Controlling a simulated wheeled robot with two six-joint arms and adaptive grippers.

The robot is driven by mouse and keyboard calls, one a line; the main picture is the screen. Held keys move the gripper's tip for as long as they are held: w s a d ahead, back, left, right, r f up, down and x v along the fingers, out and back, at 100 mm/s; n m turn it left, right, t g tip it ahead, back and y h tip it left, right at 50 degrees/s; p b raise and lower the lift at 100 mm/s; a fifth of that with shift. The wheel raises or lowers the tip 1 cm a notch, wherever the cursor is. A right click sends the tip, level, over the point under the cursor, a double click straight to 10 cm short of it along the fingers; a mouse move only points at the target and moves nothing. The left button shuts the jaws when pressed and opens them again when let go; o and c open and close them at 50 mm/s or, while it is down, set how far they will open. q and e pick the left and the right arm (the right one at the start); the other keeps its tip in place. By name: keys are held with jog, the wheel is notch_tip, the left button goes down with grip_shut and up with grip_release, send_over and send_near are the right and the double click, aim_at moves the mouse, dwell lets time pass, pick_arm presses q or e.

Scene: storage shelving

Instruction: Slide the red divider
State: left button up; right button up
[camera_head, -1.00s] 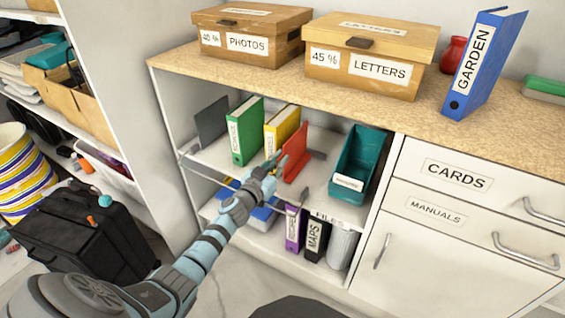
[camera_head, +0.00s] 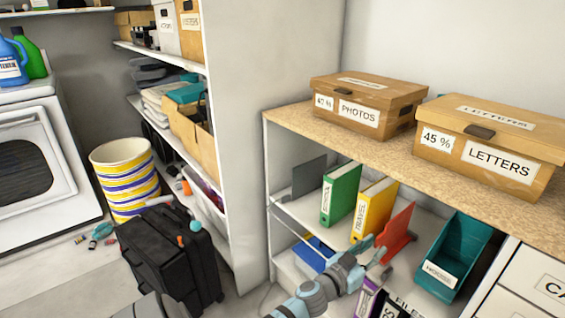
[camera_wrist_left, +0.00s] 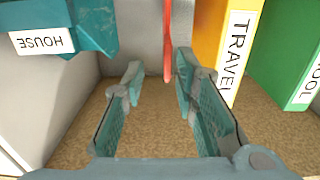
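The red divider (camera_head: 398,231) stands upright on the upper shelf of the low unit, between the yellow TRAVEL binder (camera_head: 376,205) and the teal HOUSE bin (camera_head: 459,252). My left gripper (camera_head: 372,250) is in front of the divider, at its left side in the head view. In the left wrist view the gripper (camera_wrist_left: 158,80) is open. The divider (camera_wrist_left: 168,40) shows edge-on as a thin red strip just beyond the fingertips, nearer the right finger. Contact cannot be told. My right gripper is not in view.
A green binder (camera_head: 341,194) and a grey divider (camera_head: 309,177) stand left of the yellow binder. PHOTOS (camera_head: 366,103) and LETTERS (camera_head: 488,143) boxes sit on the counter above. A black suitcase (camera_head: 172,255) stands on the floor at left.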

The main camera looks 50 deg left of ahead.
pick_arm(q)
jog(key=s+b, duration=0.4)
jog(key=s, duration=0.7)
jog(key=s+a+f+g+y+p, duration=0.25)
jog(key=s+f+g+p, duration=0.2)
jog(key=f+p, duration=0.55)
jog(key=s+f+g+p, duration=0.6)
jog(key=s+f, duration=0.5)
jog(key=s, duration=0.2)
jog(key=shift+s+f+h, duration=0.15)
jog(key=shift+h, duration=0.2)
jog(key=shift+d, duration=0.1)
